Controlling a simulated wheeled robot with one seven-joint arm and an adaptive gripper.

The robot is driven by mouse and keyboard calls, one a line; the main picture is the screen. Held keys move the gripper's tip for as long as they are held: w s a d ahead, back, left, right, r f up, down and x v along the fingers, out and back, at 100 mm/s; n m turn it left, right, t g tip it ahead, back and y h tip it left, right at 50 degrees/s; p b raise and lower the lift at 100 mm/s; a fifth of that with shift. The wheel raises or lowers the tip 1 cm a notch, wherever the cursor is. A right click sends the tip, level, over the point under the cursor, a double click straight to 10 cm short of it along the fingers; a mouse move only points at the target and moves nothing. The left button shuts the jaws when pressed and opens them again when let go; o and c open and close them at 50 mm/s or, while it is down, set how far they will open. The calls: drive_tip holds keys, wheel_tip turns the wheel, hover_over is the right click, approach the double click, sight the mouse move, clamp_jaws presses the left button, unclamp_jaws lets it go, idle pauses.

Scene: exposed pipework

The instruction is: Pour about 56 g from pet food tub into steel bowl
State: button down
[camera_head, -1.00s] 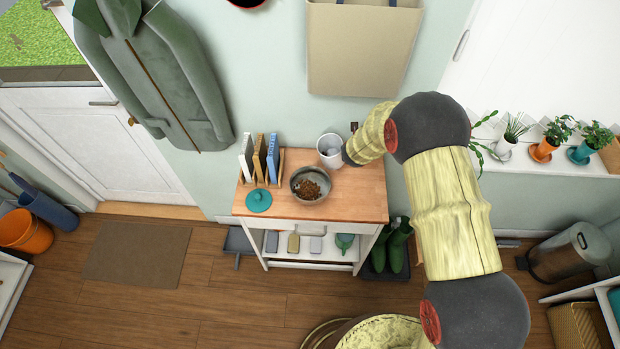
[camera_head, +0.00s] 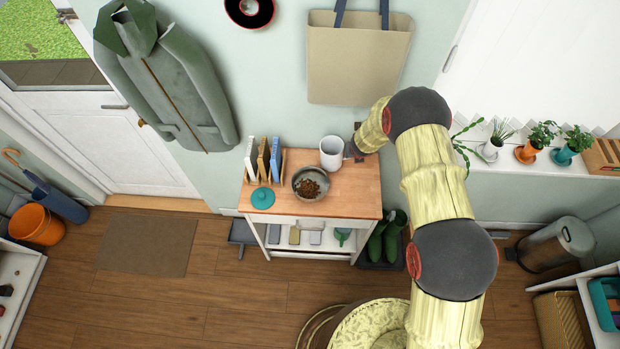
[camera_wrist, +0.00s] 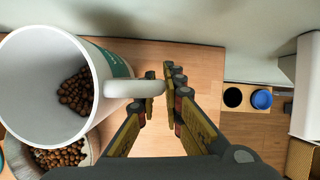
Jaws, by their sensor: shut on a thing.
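The pet food tub (camera_head: 332,154) is a white, mug-like vessel with a side handle, above the back of the wooden worktop. My gripper (camera_wrist: 160,92) is shut on its handle (camera_wrist: 130,88), to the tub's right in the head view. The wrist view shows brown kibble (camera_wrist: 76,92) inside the tub. The steel bowl (camera_head: 298,178) sits on the worktop, in front and left of the tub, with brown kibble in it. In the wrist view the bowl is partly hidden below the tub. I see no kibble falling.
Upright books (camera_head: 263,158) stand in a rack behind the lid. The wall is close behind the tub. The worktop's right front part is clear.

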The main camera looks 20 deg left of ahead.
drive_tip(key=p, duration=0.3)
drive_tip(key=shift+d+f+g+p, duration=0.1)
drive_tip(key=shift+f+g+p, duration=0.2)
drive_tip(key=shift+p, duration=1.15)
drive_tip(key=shift+r, duration=0.1)
